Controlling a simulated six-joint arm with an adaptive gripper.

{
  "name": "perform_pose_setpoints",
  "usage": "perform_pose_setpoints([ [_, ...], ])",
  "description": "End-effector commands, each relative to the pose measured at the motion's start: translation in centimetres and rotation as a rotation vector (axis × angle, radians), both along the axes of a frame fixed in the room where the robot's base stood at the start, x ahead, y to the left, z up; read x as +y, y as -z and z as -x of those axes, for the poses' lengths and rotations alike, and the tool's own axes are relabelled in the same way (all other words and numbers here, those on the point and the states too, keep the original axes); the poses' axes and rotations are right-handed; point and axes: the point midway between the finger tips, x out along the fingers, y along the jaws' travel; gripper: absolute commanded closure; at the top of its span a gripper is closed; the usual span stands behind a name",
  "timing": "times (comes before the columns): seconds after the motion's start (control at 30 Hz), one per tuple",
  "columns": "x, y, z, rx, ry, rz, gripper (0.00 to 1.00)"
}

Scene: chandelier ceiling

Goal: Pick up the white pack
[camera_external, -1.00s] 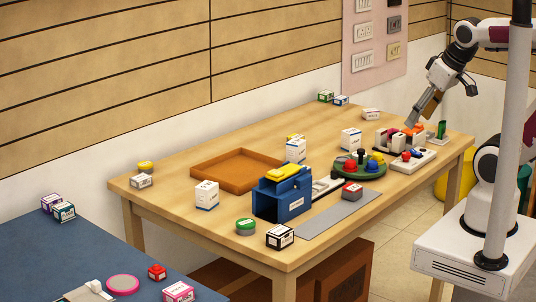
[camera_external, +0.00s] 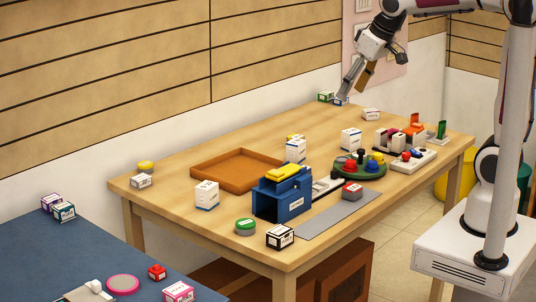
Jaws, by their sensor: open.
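Several white packs stand on the wooden table, and I cannot tell which one the task means. One white pack (camera_external: 206,196) stands left of the blue holder. Another white pack (camera_external: 295,151) stands behind that holder, and a third white pack (camera_external: 350,139) stands behind the green round tray. A small white box with a red mark (camera_external: 371,114) lies near the back edge. My gripper (camera_external: 351,93) is open and appears empty, in front of the pink panel near the table's back edge. Its fingertips overlap a small blue and white box (camera_external: 341,101) in the picture; their height above it is unclear.
A green and white box (camera_external: 325,97) is beside the blue one. A blue holder (camera_external: 282,199) with a yellow block, a shallow orange-brown tray (camera_external: 237,171), and a green round tray (camera_external: 360,171) with coloured pieces occupy the table. The table's left middle (camera_external: 170,200) is clear.

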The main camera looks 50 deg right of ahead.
Motion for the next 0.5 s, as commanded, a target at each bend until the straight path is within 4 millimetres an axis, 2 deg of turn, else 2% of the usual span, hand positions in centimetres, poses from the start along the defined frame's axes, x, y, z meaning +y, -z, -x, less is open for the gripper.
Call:
perform_pose_setpoints([
  [0.1,0.9,0.3,-2.5,0.006,-0.01,0.001,0.42],
  [0.5,4.2,2.4,-10.3,0.02,-0.04,0.002,0.42],
])
